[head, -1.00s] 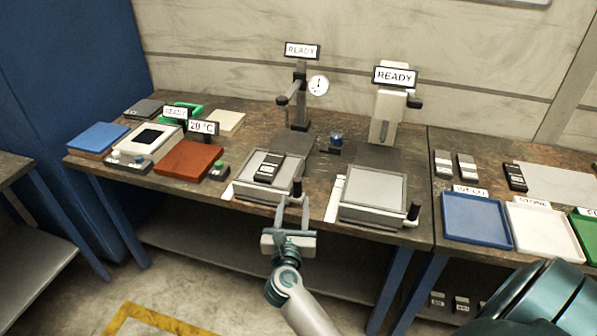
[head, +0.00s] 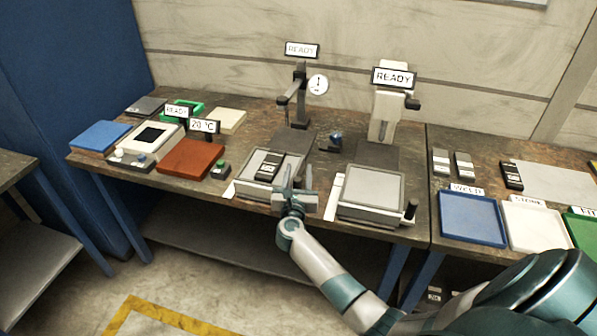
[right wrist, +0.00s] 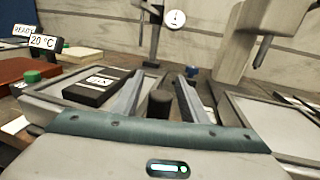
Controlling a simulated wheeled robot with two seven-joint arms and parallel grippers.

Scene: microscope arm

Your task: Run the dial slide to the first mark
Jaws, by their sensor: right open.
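The dial slide (head: 246,187) is a grey tray-like carriage at the bench's front edge, below the stand with the round white dial (head: 318,84). A dark block with a white label (head: 268,164) lies on it; the block also shows in the right wrist view (right wrist: 98,88). My right gripper (head: 298,172) is at the slide's right front corner. In the right wrist view its fingers (right wrist: 158,92) are apart, with a black upright knob (right wrist: 159,104) between them. I cannot tell whether either finger touches the knob. The mark is not clear. My left gripper is not in view.
A second slide (head: 371,190) with its own black knob (head: 410,208) stands close on the right, below a pale stand (head: 385,117). A red-brown plate (head: 190,158) and a green button (head: 220,166) are on the left. Blue (head: 473,217) and white trays lie farther right.

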